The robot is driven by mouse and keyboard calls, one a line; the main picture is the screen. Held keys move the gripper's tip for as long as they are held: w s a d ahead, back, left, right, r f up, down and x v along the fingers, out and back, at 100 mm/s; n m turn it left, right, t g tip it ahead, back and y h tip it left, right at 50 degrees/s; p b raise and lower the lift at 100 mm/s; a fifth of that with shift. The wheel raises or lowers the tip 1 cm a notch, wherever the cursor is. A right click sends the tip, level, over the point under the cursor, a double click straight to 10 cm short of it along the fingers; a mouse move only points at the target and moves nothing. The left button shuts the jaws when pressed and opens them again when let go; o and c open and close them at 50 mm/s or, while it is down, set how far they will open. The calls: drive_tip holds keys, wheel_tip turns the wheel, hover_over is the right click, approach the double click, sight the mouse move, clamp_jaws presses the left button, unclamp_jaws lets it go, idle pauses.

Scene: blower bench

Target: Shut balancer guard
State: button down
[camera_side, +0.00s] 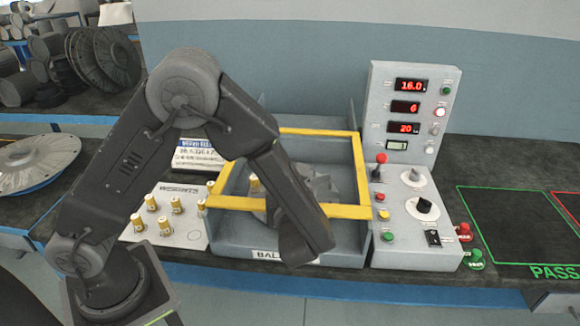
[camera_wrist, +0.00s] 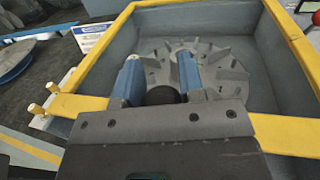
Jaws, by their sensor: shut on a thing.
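The balancer guard is a yellow frame (camera_side: 345,211) over the grey balancer box (camera_side: 347,240) in the side view. Its front bar crosses low in the wrist view (camera_wrist: 285,134). The frame lies near the box's top; I cannot tell whether it rests fully on the rim. My gripper (camera_wrist: 160,70) shows two blue fingers in the wrist view, shut on a dark round piece at the guard's front bar, seemingly its handle. My arm hides the fingers in the side view. A grey bladed rotor (camera_side: 320,185) sits inside the box, also in the wrist view (camera_wrist: 222,66).
A control panel (camera_side: 415,215) with knobs, buttons and red displays stands right of the box. A plate with several brass-coloured pegs (camera_side: 185,232) lies to the left. A green-outlined pass area (camera_side: 510,225) is clear at right. A disc-shaped part (camera_side: 38,160) lies far left.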

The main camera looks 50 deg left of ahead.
drive_tip(key=shift+s+v, duration=0.25)
drive_tip(key=shift+v, duration=1.25)
drive_tip(key=shift+a, duration=0.15)
drive_tip(key=c, duration=0.7)
unclamp_jaws()
drive_tip(key=v, duration=1.3)
drive_tip(key=shift+s+d, duration=0.25)
drive_tip(key=shift+d, duration=0.1)
